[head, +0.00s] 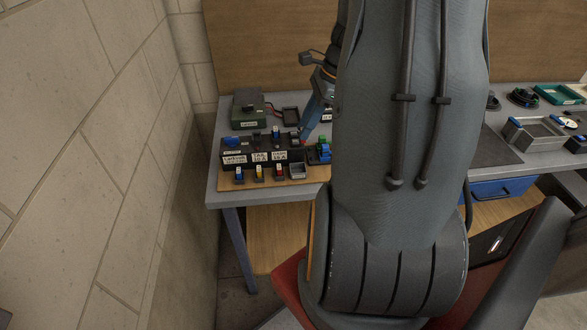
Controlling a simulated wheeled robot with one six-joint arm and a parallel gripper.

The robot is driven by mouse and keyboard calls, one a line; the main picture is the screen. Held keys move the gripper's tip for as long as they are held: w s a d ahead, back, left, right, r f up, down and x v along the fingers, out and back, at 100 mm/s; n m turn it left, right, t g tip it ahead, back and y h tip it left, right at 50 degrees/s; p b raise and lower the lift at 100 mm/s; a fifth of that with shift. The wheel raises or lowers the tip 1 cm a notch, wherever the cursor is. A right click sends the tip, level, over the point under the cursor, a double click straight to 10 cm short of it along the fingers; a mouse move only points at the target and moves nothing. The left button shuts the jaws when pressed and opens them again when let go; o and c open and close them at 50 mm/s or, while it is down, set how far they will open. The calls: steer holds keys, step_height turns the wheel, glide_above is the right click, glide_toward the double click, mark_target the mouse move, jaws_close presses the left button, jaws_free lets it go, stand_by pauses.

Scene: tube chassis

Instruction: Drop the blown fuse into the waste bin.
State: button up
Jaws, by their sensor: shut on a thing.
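My gripper (307,132) is at the right end of the black fuse block (240,157), partly hidden behind my arm. It points down and is shut on a small fuse; a bit of red shows near its tips. The fuse is too small and too covered to tell whether it is blown, or whether it is clear of the block. A small open grey box (297,171) stands in front of the block, just below the gripper. I cannot tell whether it is the waste bin; no other bin is clearly seen.
Blue, yellow and red fuses (259,173) stand in a row before the block. A dark green box (249,108) is behind it. Blue and green parts (320,152) stand to its right. My arm hides the bench's middle. Trays (535,134) lie at right; a wall (90,150) bounds the left.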

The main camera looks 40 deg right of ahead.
steer(key=shift+f+b, duration=2.7)
steer(key=shift+f, duration=0.15)
steer(key=o, duration=1.1)
steer(key=shift+c, duration=0.2)
steer(key=b+v, duration=0.1)
steer(key=v, duration=0.7)
steer(key=shift+b, duration=0.3)
steer(key=a+f+n+h+b, duration=0.1)
steer(key=a+f+n, duration=0.3)
steer(key=a+n, duration=0.8)
steer(key=a+f+n+h+b, duration=0.2)
steer(key=a+f+n, duration=0.2)
steer(key=a+n, duration=0.8)
steer(key=a, duration=0.3)
steer(key=shift+s+a+f+g+h, duration=0.3)
steer(key=shift+s+f+g+h, duration=0.05)
steer(key=shift+f+g+h, duration=0.05)
